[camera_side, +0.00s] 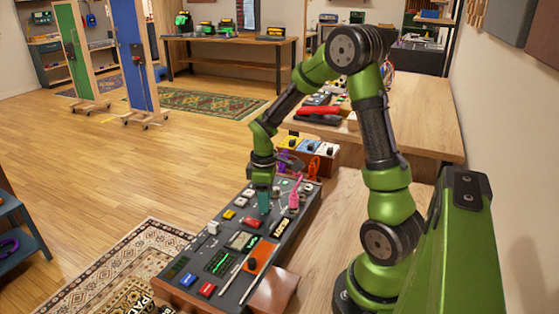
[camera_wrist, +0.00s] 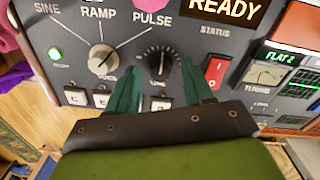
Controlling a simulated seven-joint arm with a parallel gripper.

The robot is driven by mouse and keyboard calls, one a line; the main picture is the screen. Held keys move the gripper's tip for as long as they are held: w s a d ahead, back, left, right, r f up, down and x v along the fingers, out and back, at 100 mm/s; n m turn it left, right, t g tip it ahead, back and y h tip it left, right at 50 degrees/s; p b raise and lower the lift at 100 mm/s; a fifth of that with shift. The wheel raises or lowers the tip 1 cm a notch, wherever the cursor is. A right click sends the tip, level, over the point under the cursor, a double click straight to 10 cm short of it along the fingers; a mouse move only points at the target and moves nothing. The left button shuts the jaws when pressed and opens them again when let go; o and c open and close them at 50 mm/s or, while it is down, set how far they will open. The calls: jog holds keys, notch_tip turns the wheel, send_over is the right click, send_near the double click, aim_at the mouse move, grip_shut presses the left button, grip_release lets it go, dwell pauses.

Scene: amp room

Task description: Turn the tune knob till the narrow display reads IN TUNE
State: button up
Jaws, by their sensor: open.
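The tune knob (camera_wrist: 161,59) is a black dial with a pale pointer line, ringed by tick marks, on the dark console (camera_side: 190,270). My gripper (camera_wrist: 160,66) is open, its two teal fingers on either side of the knob with gaps visible. Whether the fingertips reach down to knob height I cannot tell. The narrow display (camera_wrist: 281,56) reads FLAT 2 in green, above a tuning meter (camera_wrist: 263,75). In the side view my gripper (camera_side: 264,203) points down over the console's far half; the knob is hidden there.
Left of the knob is a SINE/RAMP/PULSE selector (camera_wrist: 102,58), and right of it a red rocker switch (camera_wrist: 217,70). White buttons lie below, partly behind the fingers. A status display (camera_wrist: 226,10) reads READY. A pink object (camera_side: 295,196) stands on the console near my gripper.

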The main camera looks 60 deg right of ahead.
jog(key=shift+f, duration=0.3)
grip_shut()
jog(key=shift+m, duration=0.4)
jog(key=shift+a+m, duration=0.1)
jog(key=shift+m, duration=2.6)
grip_release()
